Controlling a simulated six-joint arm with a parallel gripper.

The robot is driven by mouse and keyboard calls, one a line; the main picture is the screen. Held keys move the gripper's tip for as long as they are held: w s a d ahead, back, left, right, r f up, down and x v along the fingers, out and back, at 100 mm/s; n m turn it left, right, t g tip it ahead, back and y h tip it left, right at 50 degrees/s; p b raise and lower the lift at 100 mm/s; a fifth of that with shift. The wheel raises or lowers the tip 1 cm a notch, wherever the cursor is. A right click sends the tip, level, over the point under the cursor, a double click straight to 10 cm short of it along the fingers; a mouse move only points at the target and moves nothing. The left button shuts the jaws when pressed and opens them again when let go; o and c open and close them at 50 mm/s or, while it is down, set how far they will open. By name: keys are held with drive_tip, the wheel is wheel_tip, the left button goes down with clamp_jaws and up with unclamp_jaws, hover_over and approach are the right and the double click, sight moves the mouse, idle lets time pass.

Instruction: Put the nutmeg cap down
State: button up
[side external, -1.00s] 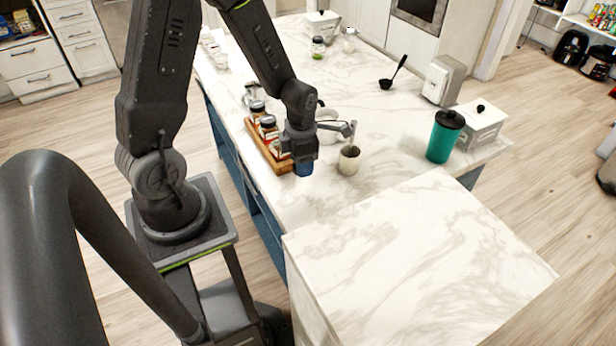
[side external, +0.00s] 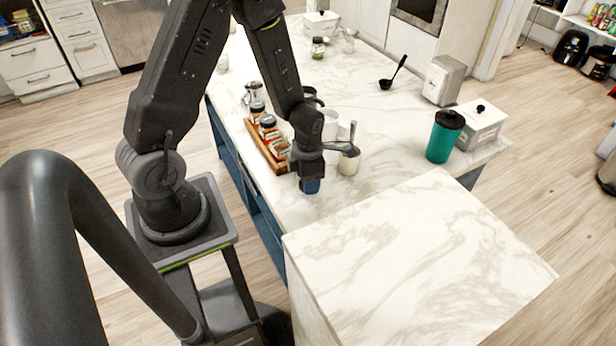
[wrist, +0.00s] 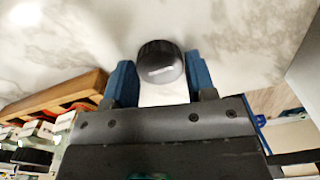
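The nutmeg cap (wrist: 160,62) is a dark round cap with a pale label mark, seen in the wrist view between my blue fingertips. My gripper (wrist: 161,78) has a finger close on each side of it and appears shut on it. In the side external view my gripper (side external: 310,186) points down over the marble counter, just right of the wooden spice rack's near end. The cap is hidden by the fingers there. How far it is above the counter is not clear.
The wooden spice rack (side external: 254,137) holds several dark-capped jars (side external: 268,121). A teal tumbler (side external: 441,141) and a black ladle (side external: 389,82) are farther off. The counter in front of the gripper is clear.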

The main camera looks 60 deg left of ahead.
drive_tip(key=o, duration=0.4)
drive_tip(key=shift+r, duration=0.1)
wheel_tip(320, 180, up, 17)
drive_tip(key=d+m+t, duration=0.1)
drive_tip(key=d+m, duration=0.1)
drive_tip(key=m, duration=0.5)
drive_tip(key=shift+s+d+r+m+t, duration=0.95)
drive_tip(key=shift+s+r+m, duration=0.9)
drive_tip(key=shift+m, duration=2.6)
drive_tip(key=shift+s+d+r+m+t, duration=0.6)
drive_tip(key=shift+s+d+r+m, duration=1.2)
drive_tip(key=shift+m, duration=2.6)
drive_tip(key=shift+s+d+r+m+t, duration=0.75)
drive_tip(key=shift+s+r+m, duration=1.15)
drive_tip(key=shift+m, duration=2.55)
drive_tip(key=shift+w+r, duration=0.45)
